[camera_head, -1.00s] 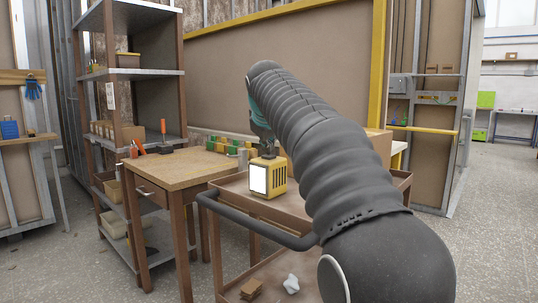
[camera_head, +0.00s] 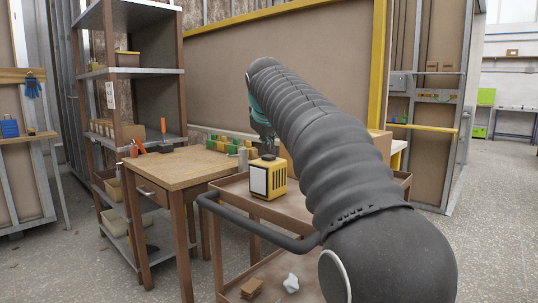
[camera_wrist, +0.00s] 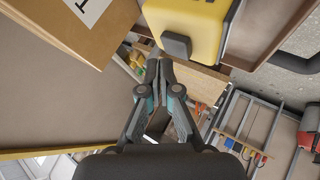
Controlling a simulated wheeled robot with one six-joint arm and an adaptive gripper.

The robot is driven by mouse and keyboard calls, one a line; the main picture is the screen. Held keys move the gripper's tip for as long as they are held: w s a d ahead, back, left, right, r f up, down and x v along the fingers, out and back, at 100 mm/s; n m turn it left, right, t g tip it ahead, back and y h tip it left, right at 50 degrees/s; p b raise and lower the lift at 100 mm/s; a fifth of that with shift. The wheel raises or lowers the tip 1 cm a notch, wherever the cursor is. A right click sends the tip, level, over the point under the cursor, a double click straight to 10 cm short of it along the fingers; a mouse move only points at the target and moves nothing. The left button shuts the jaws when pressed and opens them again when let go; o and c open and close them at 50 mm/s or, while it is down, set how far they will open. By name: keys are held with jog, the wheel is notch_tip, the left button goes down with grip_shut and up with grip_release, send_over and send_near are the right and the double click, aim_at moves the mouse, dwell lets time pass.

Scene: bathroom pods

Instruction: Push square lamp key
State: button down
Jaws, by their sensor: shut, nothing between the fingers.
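The lamp (camera_head: 279,182) is a yellow box with dark slots and a pale front panel (camera_head: 258,181) that looks dull and unlit. It stands upright on the cart's top tray. A dark square key (camera_head: 268,157) sits on its top. In the wrist view the yellow lamp body (camera_wrist: 190,18) fills the upper middle, with the dark square key (camera_wrist: 177,45) facing me. My gripper (camera_wrist: 159,68) is shut and empty, its tips close to the key in the picture but apparently clear of it. In the head view my arm hides most of the gripper.
The brown cart (camera_head: 232,186) has a dark handle and small items on its lower shelf. A cardboard box (camera_wrist: 75,25) stands beside the lamp. A wooden table (camera_head: 185,168) and a shelf rack (camera_head: 135,72) are to the left.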

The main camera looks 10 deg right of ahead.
aim_at(268, 156)
jog(key=shift+r+p, duration=0.95)
jog(key=shift+r, duration=2.05)
